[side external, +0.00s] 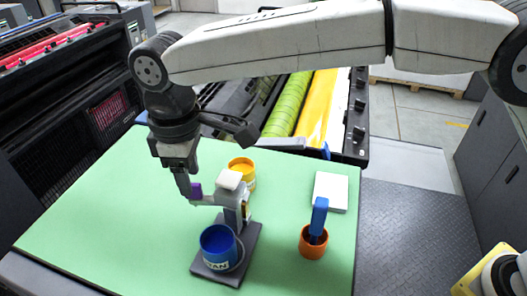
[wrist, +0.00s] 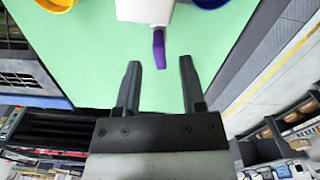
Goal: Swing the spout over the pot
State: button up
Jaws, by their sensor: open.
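A grey-and-white ink unit (side external: 229,183) stands on a dark base plate (side external: 254,236) on the green table. A light arm sticks out from it to the left and ends in a purple piece (side external: 195,191); I cannot tell whether this is a spout tip or a handle. A blue pot (side external: 219,257) with a white label sits on the plate in front of the post. A yellow pot (side external: 247,168) stands behind the unit. My gripper (side external: 187,193) points down at the purple piece. In the wrist view the open fingers (wrist: 160,64) flank the line of the purple piece (wrist: 159,48), just beyond their tips.
An orange cup (side external: 313,243) holding an upright blue tool (side external: 319,217) stands to the right. A white block or pad (side external: 331,190) lies behind it. A press with green and yellow rollers (side external: 290,103) borders the table's back. The table's left side (side external: 100,220) is clear.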

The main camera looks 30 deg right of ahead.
jog(key=shift+f, duration=1.4)
grip_shut()
dwell(0.5)
